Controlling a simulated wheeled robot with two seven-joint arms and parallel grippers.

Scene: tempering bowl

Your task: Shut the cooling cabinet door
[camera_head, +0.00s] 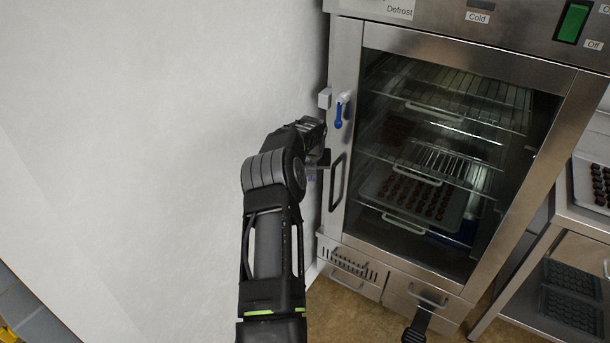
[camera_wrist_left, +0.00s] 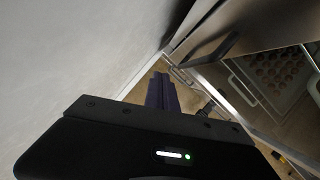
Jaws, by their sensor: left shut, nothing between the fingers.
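The cooling cabinet (camera_head: 540,18) is steel and fills the right half of the head view. Its glass-fronted door (camera_head: 345,65) has a steel frame, with a dark loop handle (camera_head: 338,182) on the left side. The door looks flush or nearly flush with the cabinet; I cannot tell whether a small gap is left. A blue latch piece (camera_head: 339,115) sits above the handle. My left gripper (camera_head: 321,160) is at the door's left edge, just left of and above the handle. Its fingers show shut and empty in the left wrist view (camera_wrist_left: 162,92). Contact with the door is unclear. My right gripper is not seen.
A pale wall (camera_head: 150,120) stands close on the left of my arm. Inside the cabinet are wire racks (camera_head: 450,90) and a tray of dark chocolates (camera_head: 455,215). A steel bench (camera_head: 590,222) stands to the right. A dark strap-like piece (camera_head: 418,325) shows low down.

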